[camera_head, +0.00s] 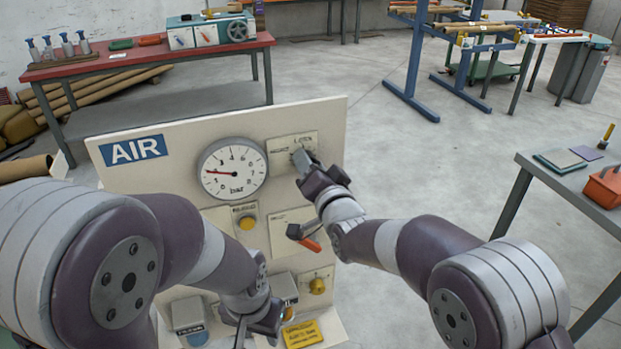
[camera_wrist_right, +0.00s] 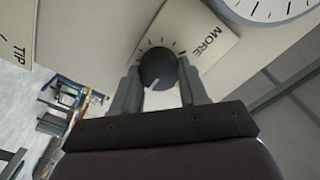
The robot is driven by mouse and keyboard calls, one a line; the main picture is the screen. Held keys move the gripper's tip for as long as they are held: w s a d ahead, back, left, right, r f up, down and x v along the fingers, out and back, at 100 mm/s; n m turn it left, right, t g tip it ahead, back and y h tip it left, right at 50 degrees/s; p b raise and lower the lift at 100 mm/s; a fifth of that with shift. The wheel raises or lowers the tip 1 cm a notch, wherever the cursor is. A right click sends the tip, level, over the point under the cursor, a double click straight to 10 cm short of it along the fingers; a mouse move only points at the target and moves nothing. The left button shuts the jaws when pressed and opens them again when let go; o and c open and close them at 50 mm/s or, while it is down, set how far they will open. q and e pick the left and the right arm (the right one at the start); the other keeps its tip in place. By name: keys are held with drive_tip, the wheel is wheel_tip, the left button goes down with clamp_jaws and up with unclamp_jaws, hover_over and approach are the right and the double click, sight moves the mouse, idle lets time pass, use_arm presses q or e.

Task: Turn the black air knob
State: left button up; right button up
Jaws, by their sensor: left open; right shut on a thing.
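The black air knob (camera_wrist_right: 157,66) is on the cream air panel (camera_head: 178,122), with tick marks around it and a white pointer line; the label beside it reads MORE. My right gripper (camera_wrist_right: 160,80) has its two fingers on either side of the knob and is shut on it. In the head view my right gripper (camera_head: 312,172) hides most of the knob. The round bar gauge (camera_head: 232,169) is left of it, its red needle near 1. My left gripper (camera_head: 262,325) is open low in front of the panel; its fingers are partly hidden.
The panel also carries a yellow button (camera_head: 247,223), an orange-red lever (camera_head: 311,244), a yellow knob (camera_head: 317,285) and a yellow label (camera_head: 301,334). A red-topped bench (camera_head: 150,57) stands behind left. A grey table (camera_head: 590,185) is at right. The floor between is open.

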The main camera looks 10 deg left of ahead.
drive_tip(key=shift+f+m+b, duration=0.2)
drive_tip(key=shift+m+b, duration=2.3)
drive_tip(key=shift+m, duration=0.45)
drive_tip(key=shift+f+m+b, duration=0.15)
drive_tip(key=shift+m+b, duration=2.3)
drive_tip(key=shift+m, duration=0.5)
drive_tip(key=o, duration=1.1)
drive_tip(key=shift+d+r, duration=0.1)
drive_tip(key=shift+c, duration=0.2)
drive_tip(key=b+v, duration=0.1)
drive_tip(key=v, duration=1.1)
drive_tip(key=shift+s+d+b, duration=0.2)
drive_tip(key=shift+s+b, duration=0.05)
drive_tip(key=shift+b, duration=0.05)
